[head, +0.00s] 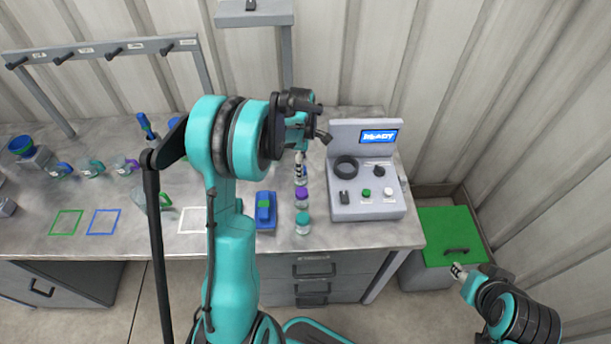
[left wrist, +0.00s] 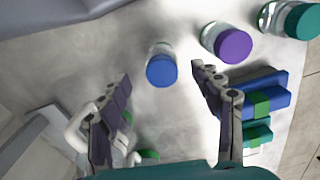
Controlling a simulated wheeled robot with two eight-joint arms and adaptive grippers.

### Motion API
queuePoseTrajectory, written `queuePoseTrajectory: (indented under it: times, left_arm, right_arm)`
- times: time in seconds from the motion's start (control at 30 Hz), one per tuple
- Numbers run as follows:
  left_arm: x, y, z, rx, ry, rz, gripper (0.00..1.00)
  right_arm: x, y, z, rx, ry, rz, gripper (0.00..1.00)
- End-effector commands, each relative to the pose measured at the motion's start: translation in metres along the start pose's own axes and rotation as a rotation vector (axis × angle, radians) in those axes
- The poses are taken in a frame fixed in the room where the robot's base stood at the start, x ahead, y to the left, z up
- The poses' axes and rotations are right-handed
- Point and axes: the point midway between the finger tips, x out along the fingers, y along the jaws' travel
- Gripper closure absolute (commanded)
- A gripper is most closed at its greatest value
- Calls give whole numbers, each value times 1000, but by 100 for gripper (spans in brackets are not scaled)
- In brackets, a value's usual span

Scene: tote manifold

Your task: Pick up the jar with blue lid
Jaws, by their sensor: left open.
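The jar with the blue lid (left wrist: 161,68) stands on the bench in the left wrist view. It has a clear body and lies ahead of my left gripper (left wrist: 162,80), between the lines of the two spread fingers. The left fingers are open and empty, and I see no contact with the jar. In the head view my left gripper (head: 300,160) is above the jar and largely covers it. My right gripper (head: 458,270) is at the lower right, away from the bench, and its finger opening is too small to read.
The purple-lid jar (left wrist: 228,43) and teal-lid jar (left wrist: 292,20) stand in a row beside the blue-lid jar. A grey control console (head: 366,205) stands to the right. A blue block with a green part (head: 265,211) lies to the left. A green-lidded bin (head: 450,236) is right of the bench.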

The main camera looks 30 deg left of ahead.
Motion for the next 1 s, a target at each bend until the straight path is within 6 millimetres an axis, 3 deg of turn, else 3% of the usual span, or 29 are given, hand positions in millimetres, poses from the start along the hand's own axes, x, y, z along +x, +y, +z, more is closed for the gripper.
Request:
queuePoseTrajectory:
  times: [0.4, 0.67, 0.87, 1.0]
  left_arm:
    - [54, -2, -1, 3, 0, 1, 35]
    - [57, -3, -1, 4, 0, 1, 35]
    - [57, -3, -1, 4, 0, 2, 88]
    - [57, -2, -1, 4, 0, 2, 90]
  right_arm:
    - [15, 0, 11, 0, 0, 0, 60]
    - [14, 0, 10, 0, 0, 0, 60]
    - [14, 0, 10, 0, 0, 0, 60]
    - [15, 0, 10, 0, 0, 0, 60]
